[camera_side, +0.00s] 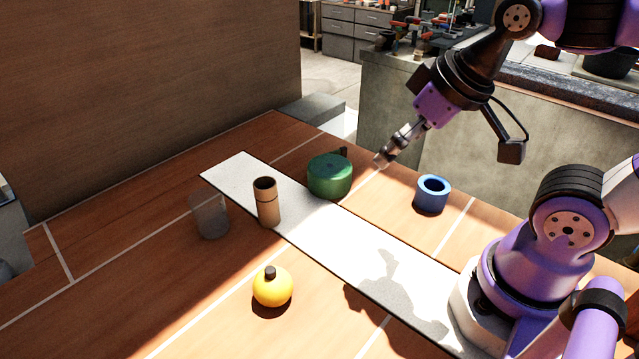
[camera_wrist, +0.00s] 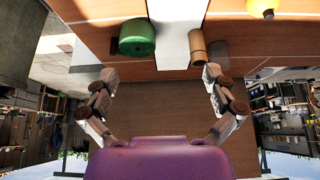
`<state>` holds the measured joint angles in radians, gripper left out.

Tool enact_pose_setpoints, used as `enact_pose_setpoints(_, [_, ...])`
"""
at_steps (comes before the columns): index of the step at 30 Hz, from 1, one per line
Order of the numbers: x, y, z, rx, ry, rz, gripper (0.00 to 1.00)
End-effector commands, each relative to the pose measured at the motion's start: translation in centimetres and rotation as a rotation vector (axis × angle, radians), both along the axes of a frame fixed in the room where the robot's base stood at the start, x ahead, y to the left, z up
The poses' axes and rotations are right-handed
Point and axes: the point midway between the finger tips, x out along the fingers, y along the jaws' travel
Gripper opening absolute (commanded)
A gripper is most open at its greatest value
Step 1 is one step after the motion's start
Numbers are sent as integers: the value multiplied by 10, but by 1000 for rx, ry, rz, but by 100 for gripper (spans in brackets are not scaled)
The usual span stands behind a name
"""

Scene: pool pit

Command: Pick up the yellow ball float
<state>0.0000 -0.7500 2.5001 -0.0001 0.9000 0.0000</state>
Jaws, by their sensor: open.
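The yellow ball float (camera_side: 272,288) is a round yellow ball with a dark cap on top. It sits on the wooden table at the front of the side view, in a sunlit patch. Part of it also shows at the top right edge of the wrist view (camera_wrist: 262,7). My gripper (camera_side: 381,160) is raised above the table at the back right, beyond the white strip and well apart from the ball. In the wrist view my gripper (camera_wrist: 160,80) has its two fingers spread wide with nothing between them.
A green round container (camera_side: 330,176), a tan cylinder (camera_side: 266,203), a clear cup (camera_side: 209,215) and a blue ring-shaped piece (camera_side: 432,194) stand on the table. A white strip (camera_side: 350,240) crosses it. The table around the ball is clear. A wooden wall (camera_side: 150,90) rises behind.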

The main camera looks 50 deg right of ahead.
Motion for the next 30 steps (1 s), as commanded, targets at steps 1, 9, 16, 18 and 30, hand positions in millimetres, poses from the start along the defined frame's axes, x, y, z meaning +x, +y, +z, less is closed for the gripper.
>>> enact_pose_setpoints(1, [0, 0, 0, 0, 0, 0, 100])
enact_pose_setpoints(9, [4, 5, 1, 8, 16, 6, 100])
enact_pose_setpoints(16, [41, 65, -5, 54, 171, 29, 100])
enact_pose_setpoints(18, [52, 94, -14, 54, 228, 28, 100])
enact_pose_setpoints(30, [59, 194, -67, -3, 373, 1, 100])
